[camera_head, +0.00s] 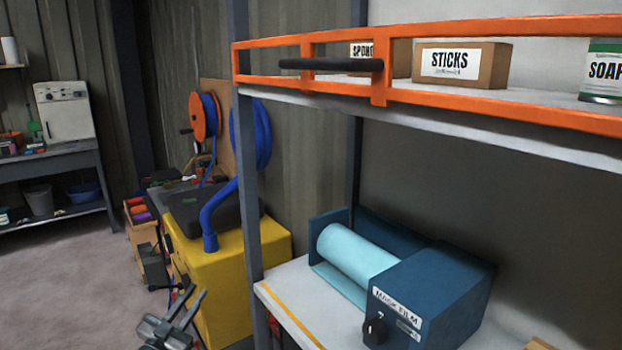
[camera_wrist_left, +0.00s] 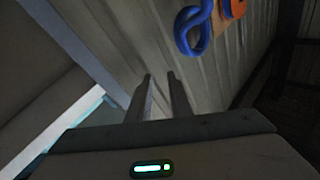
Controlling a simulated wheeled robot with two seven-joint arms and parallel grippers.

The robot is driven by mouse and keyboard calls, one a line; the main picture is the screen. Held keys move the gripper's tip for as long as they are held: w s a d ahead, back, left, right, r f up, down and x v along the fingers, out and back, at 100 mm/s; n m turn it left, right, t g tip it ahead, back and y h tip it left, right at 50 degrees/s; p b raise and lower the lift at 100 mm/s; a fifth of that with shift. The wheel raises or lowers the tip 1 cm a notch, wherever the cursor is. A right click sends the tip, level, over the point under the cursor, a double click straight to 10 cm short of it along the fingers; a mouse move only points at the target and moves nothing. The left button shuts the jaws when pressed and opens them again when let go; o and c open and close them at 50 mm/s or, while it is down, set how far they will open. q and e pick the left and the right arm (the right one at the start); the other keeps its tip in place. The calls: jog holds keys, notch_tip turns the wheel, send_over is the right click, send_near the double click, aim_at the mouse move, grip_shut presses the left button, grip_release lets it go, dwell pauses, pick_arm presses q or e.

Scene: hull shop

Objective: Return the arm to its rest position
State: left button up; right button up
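My left gripper (camera_head: 187,302) shows at the bottom of the head view, in front of the yellow cabinet. Its two fingers are apart with nothing between them. In the left wrist view the fingers (camera_wrist_left: 160,82) also stand apart and empty, with the corrugated wall beyond them. The rest of my left arm is mostly out of the picture. My right gripper shows in neither view.
A shelf rack with an orange rail (camera_head: 450,98) fills the right, close to my left gripper. It holds a STICKS box (camera_head: 490,66), a SOAP can (camera_head: 603,78) and a blue MASK FILM dispenser (camera_head: 440,290). The yellow cabinet (camera_head: 225,285) stands behind the gripper. Floor (camera_head: 60,265) is clear at left.

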pick_arm(q)
jog(key=s+a+f+n+g+y, duration=0.15)
jog(key=s+f, duration=0.35)
jog(key=f, duration=0.6)
jog(key=s+d+f+n+g+y, duration=0.15)
jog(key=s+f, duration=0.25)
jog(key=f, duration=0.8)
jog(key=s+a+f+n+g+y, duration=0.1)
jog(key=s+a+f+g+y, duration=0.3)
jog(key=f, duration=0.7)
jog(key=s+d+f+n+g, duration=0.1)
jog(key=s+d+f+g, duration=0.1)
jog(key=s+f, duration=0.8)
jog(key=s+d+f+g, duration=0.2)
jog(key=s+f, duration=0.7)
jog(key=s, duration=0.1)
jog(key=s+d+f+g, duration=0.1)
jog(key=s+f, duration=0.3)
jog(key=s, duration=0.9)
jog(key=s+d+f+g, duration=0.2)
jog(key=s+f+g, duration=0.2)
jog(key=s, duration=0.9)
jog(key=s+d+f+g, duration=0.2)
jog(key=s+f, duration=0.3)
jog(key=s, duration=0.8)
jog(key=shift+g, duration=0.3)
jog(key=shift+w+d, duration=0.15)
